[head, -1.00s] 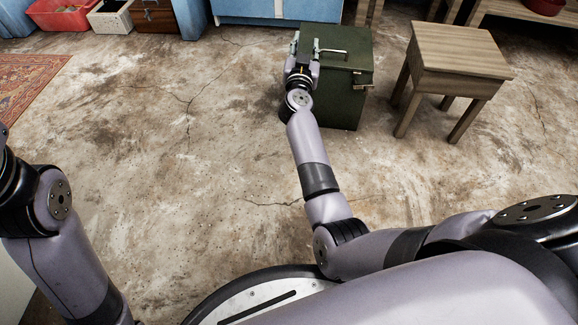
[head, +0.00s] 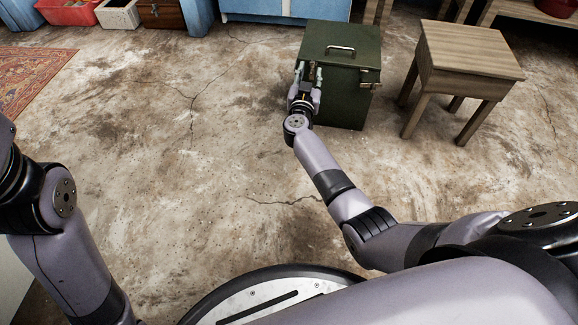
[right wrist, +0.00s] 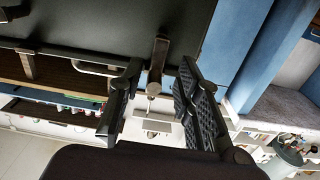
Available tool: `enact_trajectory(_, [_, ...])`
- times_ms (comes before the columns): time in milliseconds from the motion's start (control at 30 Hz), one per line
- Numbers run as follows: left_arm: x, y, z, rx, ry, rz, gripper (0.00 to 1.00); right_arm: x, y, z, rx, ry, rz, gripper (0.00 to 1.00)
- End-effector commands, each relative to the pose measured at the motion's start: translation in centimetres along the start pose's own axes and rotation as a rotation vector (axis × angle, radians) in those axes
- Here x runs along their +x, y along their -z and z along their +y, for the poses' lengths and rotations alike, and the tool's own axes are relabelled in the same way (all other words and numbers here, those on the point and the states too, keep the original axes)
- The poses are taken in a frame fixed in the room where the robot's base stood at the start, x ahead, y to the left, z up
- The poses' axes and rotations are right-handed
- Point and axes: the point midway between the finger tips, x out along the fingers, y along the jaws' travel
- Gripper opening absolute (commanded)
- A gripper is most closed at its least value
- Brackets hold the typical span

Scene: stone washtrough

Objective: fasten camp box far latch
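The camp box (head: 341,104) is a dark green box on the floor with a handle (head: 340,49) on its lid. One latch (head: 366,78) shows at the right of its front edge. Another latch (head: 313,71), at the left of that edge, is partly hidden by my right gripper (head: 308,71). In the right wrist view, my right gripper (right wrist: 158,70) is open, with a latch strip (right wrist: 158,58) showing between its fingers, seemingly not clamped. A second latch (right wrist: 26,66) is at the left there. My left arm shows, but its gripper is out of view.
A wooden stool (head: 464,62) stands close to the right of the box. A blue cabinet (head: 283,10) is behind it. A red bin (head: 69,11), a white bin (head: 118,14) and a rug (head: 36,77) lie far left. The floor left of the box is clear.

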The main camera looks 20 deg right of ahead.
Motion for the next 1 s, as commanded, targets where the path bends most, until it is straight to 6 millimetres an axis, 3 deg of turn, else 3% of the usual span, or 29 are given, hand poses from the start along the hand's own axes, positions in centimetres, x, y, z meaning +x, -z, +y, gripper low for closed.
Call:
enact_trajectory(100, [-1.1, 0.2, 0.1, 0.000, 0.000, 0.000, 0.31, -0.1, -0.3, -0.2, -0.072, 0.000, 0.001, 0.31])
enact_trajectory(200, [1.3, -0.2, -0.2, 0.000, 0.001, 0.000, 0.31, -2.2, 0.4, -0.3, -0.070, 0.002, -0.005, 0.31])
enact_trajectory(1000, [9.7, -1.5, -1.3, 0.000, 0.000, 0.000, 0.31, -17.9, 0.4, -0.3, -0.066, 0.001, -0.004, 0.31])
